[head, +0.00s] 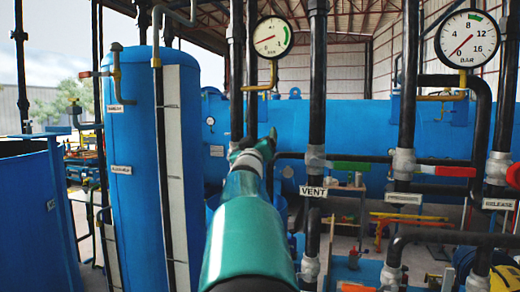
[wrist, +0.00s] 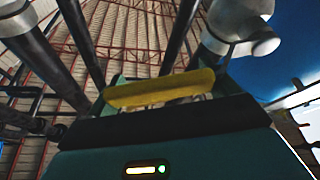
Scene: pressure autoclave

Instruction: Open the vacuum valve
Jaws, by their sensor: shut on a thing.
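My gripper (head: 258,146) is at the pipework in the middle of the head view, seen from behind along my teal arm. In the wrist view my gripper (wrist: 160,98) is shut on a yellow lever handle (wrist: 158,89), which lies crosswise at the jaws and tilts up slightly to the right. The part of the handle between the fingers is hidden. In the head view my arm and gripper cover this handle and its valve body. No vacuum label is readable, so I cannot confirm which valve this is.
A vertical pipe labelled VENT (head: 313,191) stands close to the right of my arm, with a green handle (head: 350,166) beyond it. Red handles (head: 455,171) sit further right near RELEASE (head: 499,204). A blue vertical tank (head: 140,150) stands left. Two gauges (head: 272,37) (head: 468,38) are above.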

